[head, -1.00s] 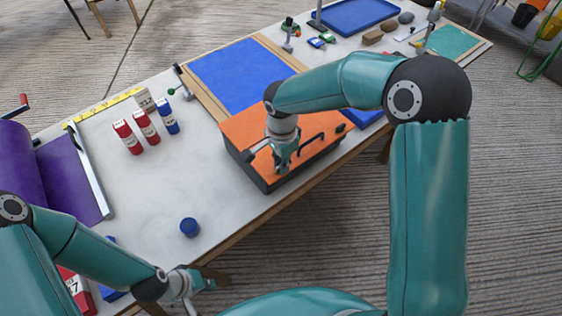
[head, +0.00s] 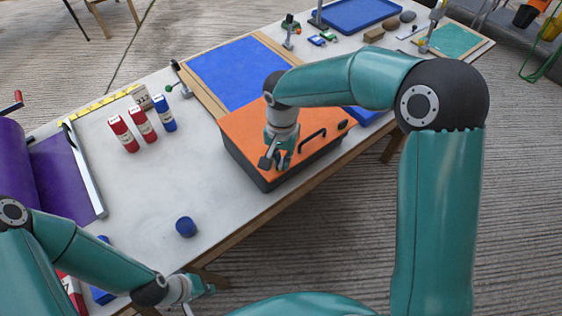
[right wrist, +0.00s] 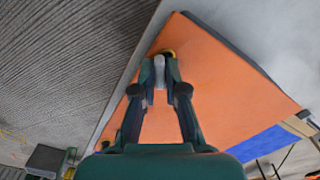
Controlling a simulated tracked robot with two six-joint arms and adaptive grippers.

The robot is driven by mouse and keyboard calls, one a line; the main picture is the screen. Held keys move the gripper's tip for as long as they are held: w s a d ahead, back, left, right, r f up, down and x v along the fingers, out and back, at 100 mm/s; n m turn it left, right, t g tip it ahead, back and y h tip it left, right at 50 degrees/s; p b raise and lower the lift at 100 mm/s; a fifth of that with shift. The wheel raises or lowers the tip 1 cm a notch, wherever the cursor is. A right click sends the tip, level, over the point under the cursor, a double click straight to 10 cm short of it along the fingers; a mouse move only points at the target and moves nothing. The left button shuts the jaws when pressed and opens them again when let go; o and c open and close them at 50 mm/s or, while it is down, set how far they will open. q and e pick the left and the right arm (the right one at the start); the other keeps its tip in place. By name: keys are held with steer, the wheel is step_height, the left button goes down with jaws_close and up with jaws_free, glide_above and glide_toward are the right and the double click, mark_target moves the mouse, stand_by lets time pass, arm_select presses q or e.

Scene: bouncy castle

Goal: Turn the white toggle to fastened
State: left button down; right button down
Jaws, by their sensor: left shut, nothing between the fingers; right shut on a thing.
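The white toggle (right wrist: 159,70) shows as a pale upright piece between my right fingertips in the right wrist view, over the orange panel (right wrist: 215,85). In the head view my right gripper (head: 275,163) hides the toggle. It points down at the near left part of the orange-topped dark box (head: 235,120). My right gripper (right wrist: 159,75) is shut on the toggle. A small yellow patch (right wrist: 169,53) shows just beyond the fingertips. My left gripper (head: 203,290) is shut and empty, low in the head view near the table's front edge, away from the box.
A black handle (head: 312,135) stands on the orange top, right of my right gripper. A blue round piece (head: 186,227) sits near the front edge.

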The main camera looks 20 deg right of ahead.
mark_target(281, 161)
steer(key=n+b, duration=0.1)
steer(key=n, duration=0.4)
steer(key=shift+r+n, duration=0.1)
steer(key=shift+n, duration=0.2)
steer(key=n, duration=0.5)
steer(key=shift+w+n, duration=0.1)
steer(key=shift+n, duration=0.3)
steer(key=c, duration=1.2)
jaws_free()
step_height(281, 161, up, 12)
steer(key=shift+f, duration=0.1)
